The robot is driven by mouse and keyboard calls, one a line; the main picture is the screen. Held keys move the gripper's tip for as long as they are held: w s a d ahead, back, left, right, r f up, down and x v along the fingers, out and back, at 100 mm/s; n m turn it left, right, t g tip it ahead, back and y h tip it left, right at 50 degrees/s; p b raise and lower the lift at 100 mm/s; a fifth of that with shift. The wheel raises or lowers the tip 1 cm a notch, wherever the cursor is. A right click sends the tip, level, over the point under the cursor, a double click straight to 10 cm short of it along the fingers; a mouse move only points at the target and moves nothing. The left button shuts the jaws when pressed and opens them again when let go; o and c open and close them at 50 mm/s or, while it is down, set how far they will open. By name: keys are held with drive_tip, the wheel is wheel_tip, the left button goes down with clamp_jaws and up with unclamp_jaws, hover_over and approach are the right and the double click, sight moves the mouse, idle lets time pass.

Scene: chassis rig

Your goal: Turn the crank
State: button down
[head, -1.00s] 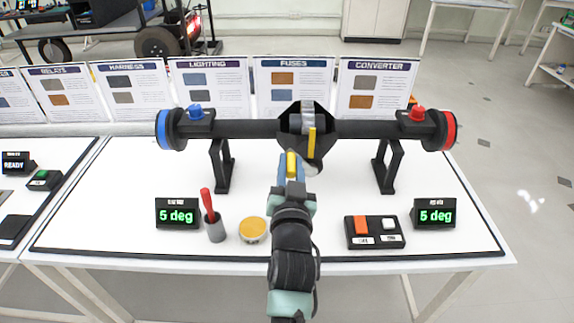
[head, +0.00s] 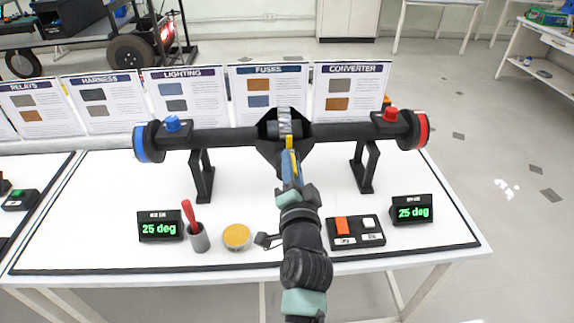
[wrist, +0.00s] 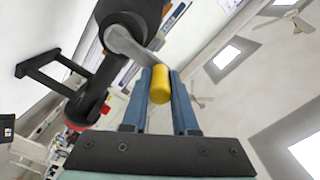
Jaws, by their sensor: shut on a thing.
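The crank is a grey metal arm (wrist: 128,45) with a yellow handle (wrist: 160,85), mounted at the black central housing (head: 268,145) of an axle. In the wrist view my gripper (wrist: 160,95) has its two blue fingers on either side of the yellow handle, shut on it. In the head view my gripper (head: 290,170) reaches up to the housing and hides most of the crank. The axle tube (head: 345,134) carries a blue hub (head: 140,143) at left and a red hub (head: 422,130) at right. Two displays, left (head: 160,229) and right (head: 411,212), both read 25 deg.
Black stands (head: 204,178) hold the axle over a white table (head: 110,205). In front are a red-handled tool in a grey cup (head: 198,236), a yellow-topped round tin (head: 236,236) and a switch box (head: 356,232). Printed placards (head: 350,90) line the back.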

drive_tip(key=shift+d+f, duration=0.1)
drive_tip(key=shift+d, duration=0.1)
idle(0.4)
drive_tip(key=c, duration=0.7)
unclamp_jaws()
drive_tip(key=s+p, duration=0.1)
drive_tip(key=s, duration=1.2)
